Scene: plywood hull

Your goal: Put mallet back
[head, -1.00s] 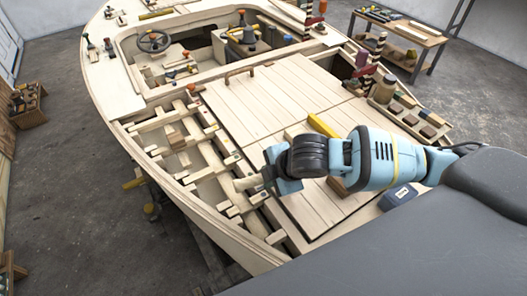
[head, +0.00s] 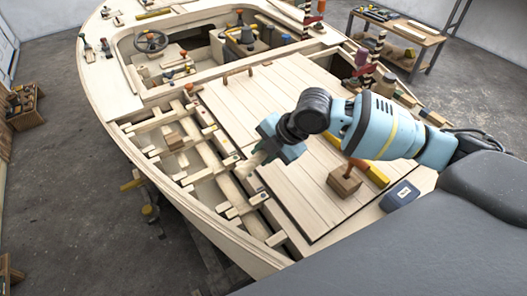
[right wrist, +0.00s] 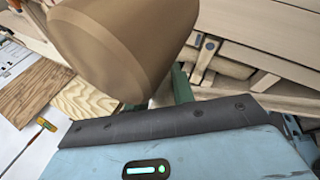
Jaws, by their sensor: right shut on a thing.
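My right gripper (head: 268,147) is over the left edge of the plank deck, beside the open frames of the hull. It is shut on the mallet (right wrist: 120,40), whose large tan head fills the upper left of the right wrist view, close in front of the green fingers (right wrist: 182,85). In the head view only a pale piece of the mallet (head: 249,166) shows below the fingers; my gripper hides the rest. I cannot tell whether the mallet touches the hull. My left gripper is not in view.
Open ribs (head: 205,165) run along the left. A workbench (head: 400,38) stands at the back right.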

